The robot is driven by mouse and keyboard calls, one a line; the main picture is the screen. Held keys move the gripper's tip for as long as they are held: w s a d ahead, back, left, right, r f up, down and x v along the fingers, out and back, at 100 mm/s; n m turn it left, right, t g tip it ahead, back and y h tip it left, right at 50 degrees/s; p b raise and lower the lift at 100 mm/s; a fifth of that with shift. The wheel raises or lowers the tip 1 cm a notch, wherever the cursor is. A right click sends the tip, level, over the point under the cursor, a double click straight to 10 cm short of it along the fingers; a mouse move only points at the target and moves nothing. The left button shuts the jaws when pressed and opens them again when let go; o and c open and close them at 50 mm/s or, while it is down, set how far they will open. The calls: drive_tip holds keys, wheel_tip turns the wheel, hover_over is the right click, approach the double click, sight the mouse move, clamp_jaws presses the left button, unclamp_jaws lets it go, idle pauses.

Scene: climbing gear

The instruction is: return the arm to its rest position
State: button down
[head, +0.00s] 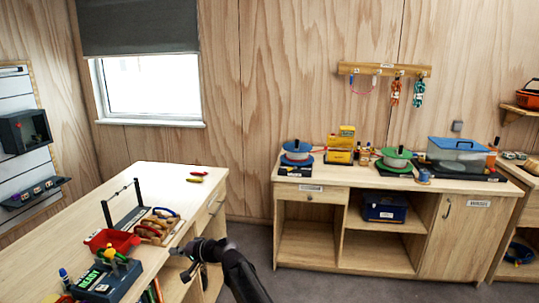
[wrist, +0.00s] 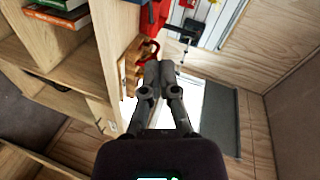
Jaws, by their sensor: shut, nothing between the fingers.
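My gripper (head: 187,262) is at the end of my dark arm, low in the middle of the head view, at the right edge of the left workbench (head: 133,178). In the wrist view my gripper (wrist: 159,66) points away from the camera, its two fingers together with nothing between them. The wrist picture is tilted. Behind the fingertips are a wooden rack (wrist: 131,70) and a red-handled tool (wrist: 149,49). I cannot tell from the pictures whether the gripper touches the bench edge.
The bench holds a red bin (head: 112,241), a wooden tool rack (head: 157,227) and a dark box (head: 104,282). A back counter (head: 315,180) carries spools and a blue-lidded tub (head: 457,149). Grey floor (head: 250,245) lies open between the bench and counter.

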drive_tip(key=s+d+f+n+g+h, duration=0.15)
drive_tip(key=d+f+h, duration=0.3)
drive_tip(key=d, duration=0.75)
drive_tip(key=s+d+f+h, duration=0.3)
drive_tip(key=d+f, duration=0.2)
drive_tip(key=d, duration=0.7)
drive_tip(key=s+d+f+g+h, duration=0.1)
drive_tip(key=s+d+h, duration=0.2)
drive_tip(key=d, duration=0.8)
drive_tip(key=s+d+f+m+g+h, duration=0.1)
drive_tip(key=s+d, duration=0.5)
drive_tip(key=d, duration=0.6)
drive_tip(key=f+h, duration=0.1)
drive_tip(key=h, duration=0.1)
drive_tip(key=shift+s+d+f+h, duration=0.15)
drive_tip(key=shift+s+d+h, duration=0.15)
drive_tip(key=shift+h, duration=0.05)
drive_tip(key=shift+a, duration=0.2)
